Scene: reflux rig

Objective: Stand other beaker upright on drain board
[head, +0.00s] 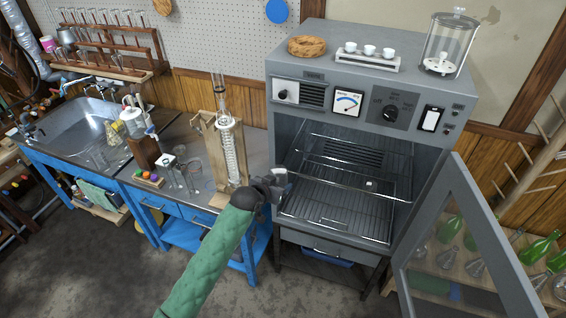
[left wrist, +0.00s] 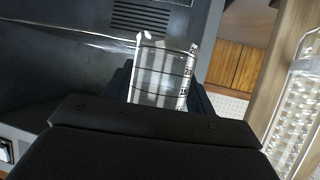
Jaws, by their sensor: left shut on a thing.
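My left gripper (head: 277,184) is at the front left of the open oven, level with its lower rack. It is shut on a clear glass beaker with dark graduation marks, seen in the left wrist view (left wrist: 160,78). The beaker's far end points away from the wrist camera; its near end is hidden by the gripper. In the head view the beaker is too small to make out well. The steel worktop beside the sink (head: 80,130) is at the left; I cannot tell which part is the drain board. My right gripper is not in view.
The oven (head: 335,85) stands with its glass door (head: 462,250) swung open to the right. A wooden stand with a glass condenser (head: 231,150) is left of the gripper. Small glassware (head: 192,175) stands on the bench. A test-tube rack (head: 112,45) is on the wall.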

